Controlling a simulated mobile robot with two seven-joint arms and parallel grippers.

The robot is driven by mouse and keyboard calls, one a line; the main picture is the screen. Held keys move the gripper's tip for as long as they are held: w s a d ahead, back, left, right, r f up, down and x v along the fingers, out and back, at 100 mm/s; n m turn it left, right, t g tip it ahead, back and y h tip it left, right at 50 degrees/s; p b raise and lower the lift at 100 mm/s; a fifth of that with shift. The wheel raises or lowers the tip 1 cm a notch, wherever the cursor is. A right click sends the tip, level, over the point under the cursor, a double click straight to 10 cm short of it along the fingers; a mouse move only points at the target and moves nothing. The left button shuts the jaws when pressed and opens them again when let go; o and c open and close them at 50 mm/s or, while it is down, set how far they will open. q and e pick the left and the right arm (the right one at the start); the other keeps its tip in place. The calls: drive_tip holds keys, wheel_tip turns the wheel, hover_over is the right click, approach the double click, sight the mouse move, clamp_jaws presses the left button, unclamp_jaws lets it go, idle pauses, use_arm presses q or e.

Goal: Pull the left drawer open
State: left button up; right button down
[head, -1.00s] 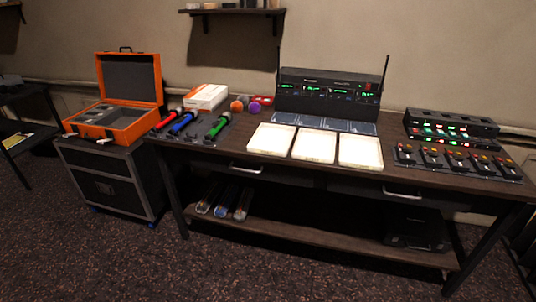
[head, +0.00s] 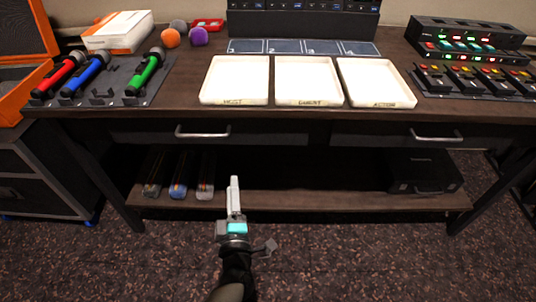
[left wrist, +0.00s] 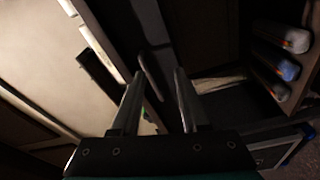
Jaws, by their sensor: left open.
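The left drawer (head: 270,134) is a dark front under the desk top and looks flush with the desk, so shut. Its silver bar handle (head: 202,133) is left of the drawer's middle. My left gripper (head: 235,187) is open and empty, in front of the desk, below and slightly right of that handle in the head view. In the left wrist view its two fingers (left wrist: 156,85) are apart, and a curved bar, likely the handle (left wrist: 149,76), shows between them. I cannot tell that they touch it. My right gripper is in neither current view.
Three white trays (head: 236,100) sit near the desk's front edge. Microphones (head: 145,74) lie on a rack at left. The right drawer handle (head: 436,136) is farther right. The lower shelf (head: 300,201) holds clear tubes (head: 179,175) and a black case (head: 424,172).

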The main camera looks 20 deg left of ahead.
sight(200, 135)
use_arm(q)
drive_tip(key=shift+w+a+r+n+g+y+b, duration=0.15)
drive_tip(key=shift+w+a+r+n+y+b, duration=0.9)
drive_tip(key=shift+w+a, duration=1)
drive_tip(key=shift+w+a+r+n+g+y+b, duration=0.2)
drive_tip(key=shift+w+a+r+n+y+b, duration=0.55)
drive_tip(key=shift+w+a, duration=1.25)
drive_tip(key=shift+w+a+r+n+g+y+b, duration=0.15)
drive_tip(key=shift+w+a+r+n+y+b, duration=0.7)
drive_tip(key=shift+w+a+n, duration=1.2)
use_arm(e)
wheel_tip(200, 135, up, 8)
drive_tip(key=w+a+t, duration=0.1)
drive_tip(key=w+t, duration=0.1)
drive_tip(key=shift+w+a+t+y+b, duration=0.2)
drive_tip(key=shift+a+t+y+b, duration=0.1)
drive_tip(key=shift+t+y+b, duration=0.1)
use_arm(q)
drive_tip(key=shift+s+a+r+m+h, duration=0.1)
drive_tip(key=shift+s+a+m+h, duration=0.2)
drive_tip(key=shift+s+m, duration=0.15)
clamp_jaws()
